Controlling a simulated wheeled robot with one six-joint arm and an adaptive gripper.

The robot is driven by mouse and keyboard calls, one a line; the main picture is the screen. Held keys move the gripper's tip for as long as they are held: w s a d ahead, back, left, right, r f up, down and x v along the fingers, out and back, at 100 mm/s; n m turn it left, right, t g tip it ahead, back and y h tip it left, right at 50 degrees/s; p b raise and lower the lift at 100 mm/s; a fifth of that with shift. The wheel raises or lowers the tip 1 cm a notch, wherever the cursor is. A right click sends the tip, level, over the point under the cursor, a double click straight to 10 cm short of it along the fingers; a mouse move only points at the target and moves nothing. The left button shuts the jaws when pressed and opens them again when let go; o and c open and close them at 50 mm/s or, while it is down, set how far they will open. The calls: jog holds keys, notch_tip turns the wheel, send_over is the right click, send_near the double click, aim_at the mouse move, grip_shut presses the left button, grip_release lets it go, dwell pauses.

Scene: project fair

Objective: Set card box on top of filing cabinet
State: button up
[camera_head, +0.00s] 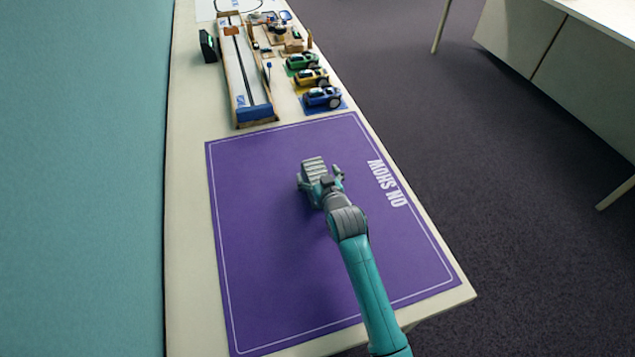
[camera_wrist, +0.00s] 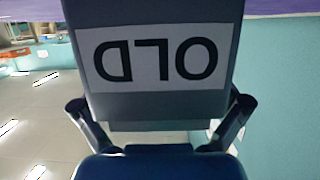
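A grey box (camera_wrist: 155,15) with a white label reading "OLD", upside down in the wrist view, fills the middle of that view; I take it for the card box. In the head view it looks like a small pale grey ridged box (camera_head: 314,166) over the purple mat. My gripper (camera_head: 321,178) is at the box, with its fingers spread wide on either side. The fingers also show in the wrist view (camera_wrist: 160,105). I cannot tell whether they press on the box, or whether it rests on the mat. I cannot make out a filing cabinet.
The purple mat (camera_head: 270,260) around my gripper is bare. Beyond it stand a long wooden track (camera_head: 243,70) and blue (camera_head: 322,97), yellow (camera_head: 311,77) and green (camera_head: 302,61) toy cars. A teal wall (camera_head: 80,180) borders the table's left; dark floor is at right.

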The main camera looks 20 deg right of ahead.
jog(key=c, duration=1.5)
